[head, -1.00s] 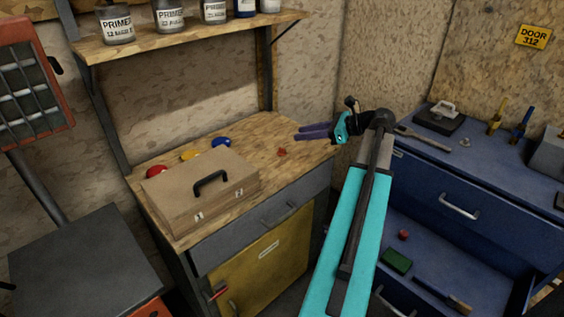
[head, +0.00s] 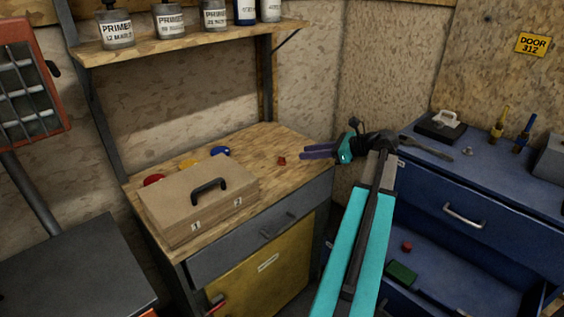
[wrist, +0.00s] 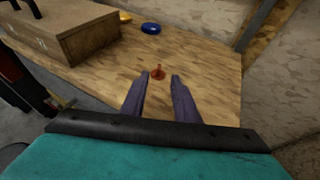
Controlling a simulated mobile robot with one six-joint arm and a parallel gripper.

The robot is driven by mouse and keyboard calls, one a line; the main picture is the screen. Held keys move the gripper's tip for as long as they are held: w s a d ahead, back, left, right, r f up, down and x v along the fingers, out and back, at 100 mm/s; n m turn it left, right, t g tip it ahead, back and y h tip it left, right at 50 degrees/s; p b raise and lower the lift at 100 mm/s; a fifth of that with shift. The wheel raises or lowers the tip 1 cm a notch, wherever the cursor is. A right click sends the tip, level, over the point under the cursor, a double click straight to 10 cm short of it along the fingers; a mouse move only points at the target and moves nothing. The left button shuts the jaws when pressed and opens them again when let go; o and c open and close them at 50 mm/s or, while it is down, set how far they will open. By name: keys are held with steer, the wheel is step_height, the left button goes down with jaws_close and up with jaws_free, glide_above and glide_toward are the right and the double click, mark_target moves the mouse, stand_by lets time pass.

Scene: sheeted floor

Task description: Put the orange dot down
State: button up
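The orange dot seems to be the small orange-red piece (head: 281,160) lying on the wooden worktop, near its right end. The piece looks clear of both fingers. How high the fingertips are above the worktop is hard to tell.
On the worktop (head: 265,141) stand a wooden toolbox (head: 200,208) and red (head: 153,180), yellow (head: 188,163) and blue (head: 220,150) round items. A shelf (head: 180,40) of cans hangs above. The blue cabinet (head: 500,185) at right has an open drawer holding a red piece (head: 407,246) and green block (head: 402,272).

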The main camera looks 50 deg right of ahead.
mark_target(282, 160)
steer(key=x, duration=0.6)
steer(key=shift+w+a+f, duration=0.1)
steer(key=shift+w+f, duration=0.05)
steer(key=shift+w, duration=0.15)
steer(key=shift+f+x, duration=0.15)
steer(key=shift+x, duration=1.15)
steer(key=shift+f+x, duration=0.15)
steer(key=shift+x, duration=1.1)
steer(key=shift+s, duration=0.1)
steer(key=shift+c, duration=0.3)
jaws_close()
